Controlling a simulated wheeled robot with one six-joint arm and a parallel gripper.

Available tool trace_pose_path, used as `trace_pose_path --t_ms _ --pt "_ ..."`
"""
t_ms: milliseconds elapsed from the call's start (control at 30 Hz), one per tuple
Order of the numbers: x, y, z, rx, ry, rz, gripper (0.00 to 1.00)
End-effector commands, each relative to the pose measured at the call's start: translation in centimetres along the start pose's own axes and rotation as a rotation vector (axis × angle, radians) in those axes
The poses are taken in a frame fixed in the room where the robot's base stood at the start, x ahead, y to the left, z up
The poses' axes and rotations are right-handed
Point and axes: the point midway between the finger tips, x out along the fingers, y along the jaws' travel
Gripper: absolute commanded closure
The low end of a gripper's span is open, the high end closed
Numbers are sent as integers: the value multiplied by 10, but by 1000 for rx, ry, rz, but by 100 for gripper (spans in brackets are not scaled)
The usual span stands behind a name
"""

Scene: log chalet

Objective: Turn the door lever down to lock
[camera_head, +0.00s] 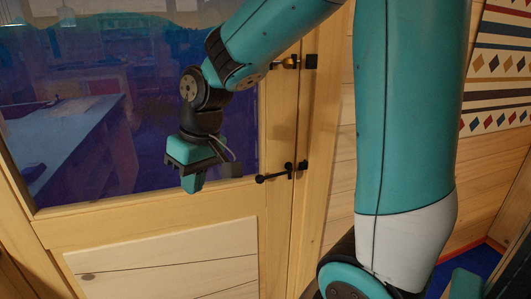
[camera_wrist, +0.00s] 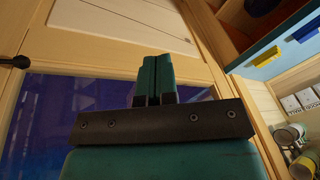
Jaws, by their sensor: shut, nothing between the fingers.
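The door lever (camera_head: 274,174) is a thin black handle on the wooden door's right side, lying roughly level with its free end to the left. A dark rounded piece at the left edge of the wrist view (camera_wrist: 14,62) looks like part of this lever. My gripper (camera_head: 192,185), teal and black, hangs in front of the door's glass, left of the lever and apart from it. In the wrist view its two fingers (camera_wrist: 155,72) are together with nothing between them.
The door's glass pane (camera_head: 60,150) fills the upper left, with wooden panelling (camera_head: 165,262) below. In the wrist view, shelves with cans (camera_wrist: 288,135) stand at the right.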

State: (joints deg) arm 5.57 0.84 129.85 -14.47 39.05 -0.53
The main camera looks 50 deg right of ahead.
Motion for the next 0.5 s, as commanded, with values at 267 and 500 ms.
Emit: trace_pose_path --t_ms 267,500 --pt "-58 228 -45 528 47 255 100" --pt "-60 275 -37 633 51 317 100"
